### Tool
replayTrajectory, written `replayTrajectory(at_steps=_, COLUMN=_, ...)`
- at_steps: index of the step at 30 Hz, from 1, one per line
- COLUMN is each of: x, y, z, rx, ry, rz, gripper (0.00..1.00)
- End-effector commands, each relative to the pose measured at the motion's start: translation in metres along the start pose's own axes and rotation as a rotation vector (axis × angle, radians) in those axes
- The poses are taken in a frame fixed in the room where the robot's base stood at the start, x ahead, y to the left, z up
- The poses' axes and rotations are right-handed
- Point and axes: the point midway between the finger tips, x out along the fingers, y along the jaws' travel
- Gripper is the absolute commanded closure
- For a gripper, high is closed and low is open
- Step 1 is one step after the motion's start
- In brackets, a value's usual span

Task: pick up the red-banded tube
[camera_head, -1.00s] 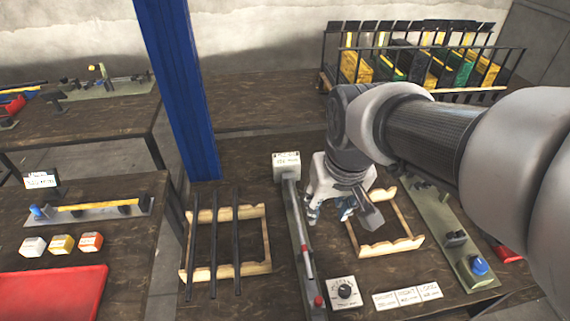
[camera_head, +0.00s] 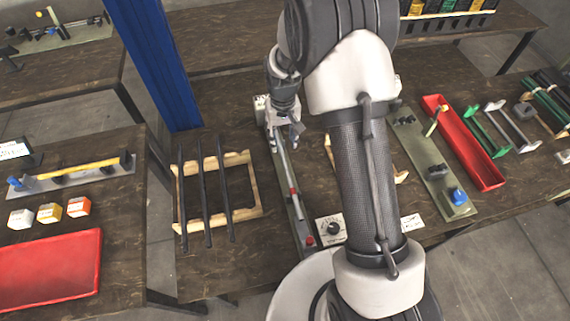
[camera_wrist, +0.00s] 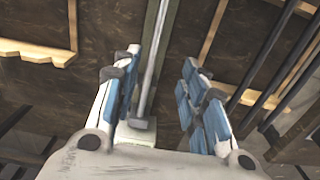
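A slim grey tube (camera_head: 285,165) lies along a narrow grey-green rig (camera_head: 301,222). A small red mark (camera_head: 293,191) shows towards its near end; I cannot tell surely whether it is a band on the tube or part of the rig. My gripper (camera_head: 284,137) is above the far part of the rig, by its white end block (camera_head: 262,103). In the wrist view my gripper (camera_wrist: 165,68) is open, with blue-padded fingers apart and nothing held. The grey tube (camera_wrist: 153,70) runs between them in that view, below the fingers.
A wooden rack (camera_head: 250,211) with three dark tubes stands left of the rig. Another wooden rack (camera_head: 400,177) is partly hidden behind my arm. A dial box (camera_head: 331,229) sits right of the rig's near end. A blue post (camera_head: 155,65) rises at the back left.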

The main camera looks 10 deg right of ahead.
Motion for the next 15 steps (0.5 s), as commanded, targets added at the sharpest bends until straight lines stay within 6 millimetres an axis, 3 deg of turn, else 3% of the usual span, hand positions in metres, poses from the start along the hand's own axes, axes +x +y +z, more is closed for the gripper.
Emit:
replayTrajectory(at_steps=1, x=0.016, y=0.0, z=0.001, rx=0.0, ry=-0.004, rz=0.0, gripper=0.61)
replayTrajectory(at_steps=9, x=0.071, y=0.001, z=0.001, rx=0.0, ry=-0.003, rz=0.0, gripper=0.61)
replayTrajectory(at_steps=15, x=0.088, y=0.001, z=0.001, rx=0.0, ry=-0.001, rz=0.0, gripper=0.61)
